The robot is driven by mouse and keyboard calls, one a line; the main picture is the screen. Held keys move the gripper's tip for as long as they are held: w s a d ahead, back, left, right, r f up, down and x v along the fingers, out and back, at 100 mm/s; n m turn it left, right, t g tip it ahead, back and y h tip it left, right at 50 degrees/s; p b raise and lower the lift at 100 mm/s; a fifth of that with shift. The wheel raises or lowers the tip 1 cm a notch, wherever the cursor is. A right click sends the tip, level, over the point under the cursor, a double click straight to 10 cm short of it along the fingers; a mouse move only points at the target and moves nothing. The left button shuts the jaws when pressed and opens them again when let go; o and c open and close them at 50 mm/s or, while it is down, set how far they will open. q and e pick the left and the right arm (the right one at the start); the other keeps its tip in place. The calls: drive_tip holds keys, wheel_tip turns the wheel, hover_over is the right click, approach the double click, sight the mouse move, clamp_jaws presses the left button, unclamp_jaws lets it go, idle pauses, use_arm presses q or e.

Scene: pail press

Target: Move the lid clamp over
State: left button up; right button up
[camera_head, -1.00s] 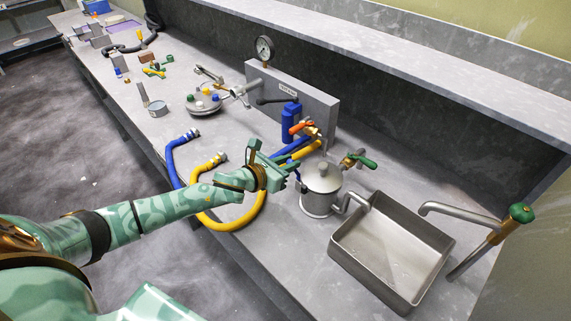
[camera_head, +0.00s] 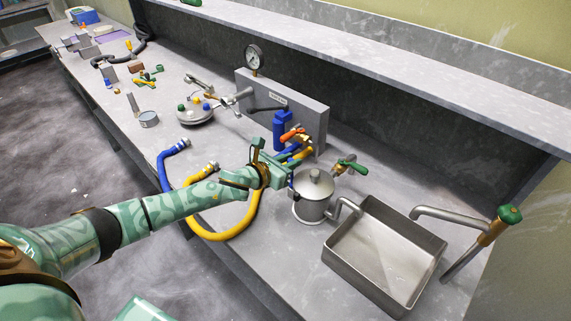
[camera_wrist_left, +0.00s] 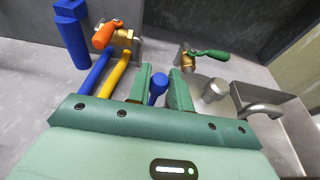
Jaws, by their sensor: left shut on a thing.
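A grey metal pot with a knobbed lid (camera_head: 315,190) stands on the bench left of the sink; part of it also shows in the left wrist view (camera_wrist_left: 215,90). My left gripper (camera_head: 286,174) is beside the pot's left side. In the left wrist view its two green fingers (camera_wrist_left: 160,90) are shut on a blue handle (camera_wrist_left: 157,88), which looks like part of the lid clamp. The rest of the clamp is hidden by the fingers, so I cannot tell how it sits against the lid. My right gripper is not in view.
A steel sink (camera_head: 345,262) with a tap (camera_head: 470,225) is at the right. Blue and yellow hoses (camera_head: 222,237) curve left of my gripper. A shelf overhangs the back.

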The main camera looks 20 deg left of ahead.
use_arm(q)
drive_tip(key=shift+w+d, duration=0.25)
drive_tip(key=shift+w, duration=0.45)
drive_tip(key=shift+w, duration=0.1)
drive_tip(key=shift+w+d+b, duration=0.3)
drive_tip(key=shift+w, duration=0.45)
drive_tip(key=o, duration=0.8)
drive_tip(key=shift+f, duration=0.1)
drive_tip(key=shift+o, duration=0.2)
